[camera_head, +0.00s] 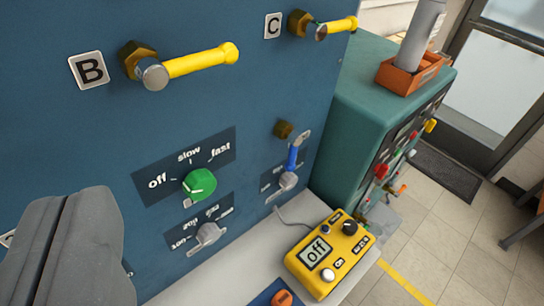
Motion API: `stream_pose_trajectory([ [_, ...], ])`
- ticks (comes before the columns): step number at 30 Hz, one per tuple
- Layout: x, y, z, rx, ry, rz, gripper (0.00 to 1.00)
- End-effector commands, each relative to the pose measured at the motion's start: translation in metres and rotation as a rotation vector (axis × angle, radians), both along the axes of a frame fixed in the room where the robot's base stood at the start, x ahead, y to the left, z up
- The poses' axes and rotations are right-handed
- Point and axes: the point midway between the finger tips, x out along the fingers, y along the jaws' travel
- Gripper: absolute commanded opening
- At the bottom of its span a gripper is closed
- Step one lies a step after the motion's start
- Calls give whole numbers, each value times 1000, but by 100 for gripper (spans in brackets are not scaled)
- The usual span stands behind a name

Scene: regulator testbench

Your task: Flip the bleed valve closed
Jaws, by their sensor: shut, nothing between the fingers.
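My gripper (72,215) shows as grey fingers at the lower left, shut and empty, in front of the blue panel and apart from the valves. A valve with a yellow lever (200,62) sits beside label B, its lever pointing right. Another valve with a yellow lever (338,28) sits beside label C, also pointing right. A small valve with a blue handle (292,160) sits lower on the panel, its handle roughly upright below a brass fitting (283,130). No readable label names the bleed valve, so I cannot tell which one it is.
A green knob (199,184) marked off, slow, fast and a grey knob (209,234) are on the panel. A yellow meter (330,255) reading "off" rests on the light ledge (228,285). A teal cabinet (360,85) stands right, with tiled floor (470,235) beyond.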

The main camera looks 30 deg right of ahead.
Motion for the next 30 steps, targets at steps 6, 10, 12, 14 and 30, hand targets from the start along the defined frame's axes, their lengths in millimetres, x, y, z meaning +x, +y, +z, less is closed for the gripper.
stream_pose_trajectory([
  [6,0,0,0,0,0,0,0],
  [10,1,0,-1,-3,0,0,0],
  [12,5,-1,-4,-25,-1,-3,0],
  [14,13,-3,-12,-65,-6,-7,0],
  [30,110,-90,-202,-1089,-16,-35,0],
])
